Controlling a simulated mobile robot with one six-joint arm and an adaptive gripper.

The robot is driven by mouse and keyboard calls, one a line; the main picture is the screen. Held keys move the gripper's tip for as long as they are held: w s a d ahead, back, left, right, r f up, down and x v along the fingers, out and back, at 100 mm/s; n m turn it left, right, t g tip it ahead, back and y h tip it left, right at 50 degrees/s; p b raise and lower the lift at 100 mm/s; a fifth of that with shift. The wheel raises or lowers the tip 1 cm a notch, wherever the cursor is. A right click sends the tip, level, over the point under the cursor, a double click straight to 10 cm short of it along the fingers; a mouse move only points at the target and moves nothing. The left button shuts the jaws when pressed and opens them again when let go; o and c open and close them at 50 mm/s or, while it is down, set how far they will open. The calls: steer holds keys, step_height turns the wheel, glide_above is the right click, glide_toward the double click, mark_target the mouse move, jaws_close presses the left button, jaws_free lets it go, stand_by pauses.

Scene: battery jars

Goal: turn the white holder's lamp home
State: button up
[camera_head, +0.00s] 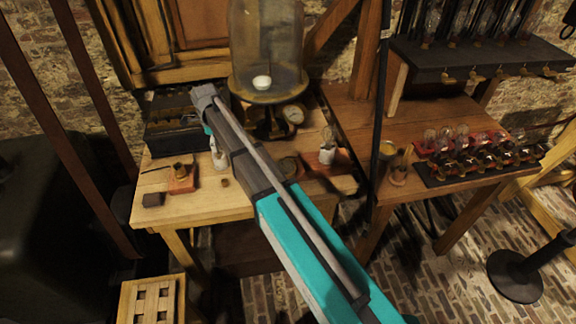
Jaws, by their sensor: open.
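A small white holder (327,155) stands on a reddish base on the wooden bench, right of my arm. A clear glass lamp (328,136) stands upright in its top; I cannot tell how far it is turned in. My arm crosses the middle of the view from the lower right to the upper left. My gripper cannot be made out; the arm's end region is partly hidden behind its own links. Another small whitish piece (219,158) shows just left of the arm, too small to identify.
A brass holder on a red base (181,178) and a dark block (153,199) sit on the left bench (200,207). A glass bell jar (266,45) stands behind.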

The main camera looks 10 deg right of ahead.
steer(key=n, duration=0.8)
steer(key=shift+r+n, duration=0.2)
steer(key=shift+n, duration=0.1)
step_height(320, 180, up, 14)
steer(key=f+p, duration=0.1)
steer(key=p, duration=1.3)
steer(key=s+d+f+n+b, duration=0.4)
steer(key=s+d+n, duration=0.1)
steer(key=s+d, duration=0.5)
steer(key=s+d+f+n+b, duration=0.4)
steer(key=s+d+n, duration=0.1)
steer(key=s+d, duration=0.5)
steer(key=shift+s+d+b, duration=0.3)
steer(key=shift+s+b, duration=0.05)
steer(key=shift+s, duration=0.45)
steer(key=shift+s, duration=0.1)
steer(key=shift+n, duration=0.8)
steer(key=s+d, duration=0.1)
steer(key=s, duration=0.1)
steer(key=s+d, duration=0.1)
steer(key=s, duration=0.1)
steer(key=shift+d, duration=0.2)
